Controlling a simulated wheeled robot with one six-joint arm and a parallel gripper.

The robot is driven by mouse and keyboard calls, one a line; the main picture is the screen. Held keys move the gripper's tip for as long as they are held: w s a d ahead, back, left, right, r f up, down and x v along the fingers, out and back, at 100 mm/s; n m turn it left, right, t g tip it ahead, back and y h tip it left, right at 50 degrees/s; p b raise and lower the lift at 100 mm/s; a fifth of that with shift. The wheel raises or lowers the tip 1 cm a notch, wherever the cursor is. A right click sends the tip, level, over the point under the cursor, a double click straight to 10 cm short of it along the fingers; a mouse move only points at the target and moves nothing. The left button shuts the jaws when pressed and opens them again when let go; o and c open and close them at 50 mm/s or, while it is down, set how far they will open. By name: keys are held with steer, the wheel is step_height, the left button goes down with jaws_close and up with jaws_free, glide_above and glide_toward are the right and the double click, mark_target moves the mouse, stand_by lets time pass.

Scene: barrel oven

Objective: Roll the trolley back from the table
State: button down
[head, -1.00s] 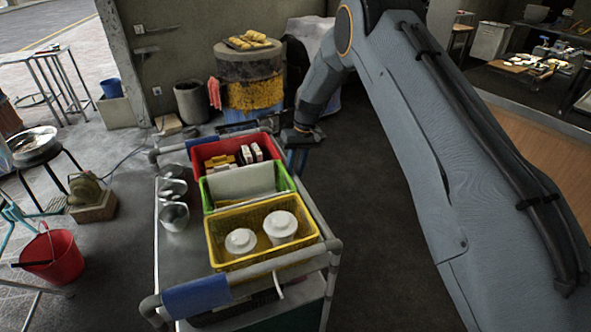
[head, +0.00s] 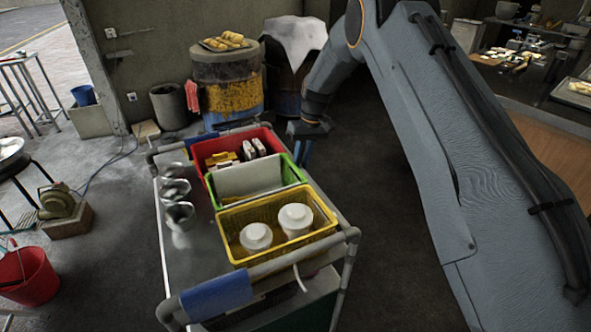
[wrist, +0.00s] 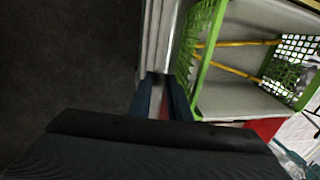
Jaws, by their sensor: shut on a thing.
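The trolley (head: 186,270) stands in front of me, with a grey metal top, pipe rails and a blue-wrapped handle bar (head: 218,294) at the near end. Red (head: 202,161), green (head: 300,172) and yellow (head: 226,222) bins stand on it. My gripper (head: 304,155) is at the trolley's right side, near its far end. In the wrist view, the fingers of my gripper (wrist: 161,97) are shut on the pale side rail (wrist: 153,45), beside the green bin. The fingers' contact is partly hidden by my gripper's body. I cannot tell which table is meant.
A barrel oven (head: 226,85) with a tray stands close beyond the trolley's far end. At the left are a red bucket (head: 28,278), a grinder on a block (head: 58,204) and a tall metal table (head: 22,62). The dark floor right of the trolley is clear.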

steer(key=w+d+b, duration=0.6)
steer(key=d, duration=0.6)
steer(key=w+d+b, duration=0.6)
steer(key=d+b, duration=0.1)
steer(key=d, duration=0.5)
steer(key=shift+d, duration=0.3)
steer(key=shift+w, duration=0.1)
steer(key=c, duration=1.6)
jaws_free()
steer(key=shift+a, duration=0.15)
steer(key=shift+c, duration=0.2)
step_height(320, 180, up, 8)
steer(key=d+b, duration=0.1)
steer(key=shift+w+d+f+b, duration=0.15)
steer(key=shift+w+d+b, duration=0.05)
steer(key=shift+w+b, duration=0.15)
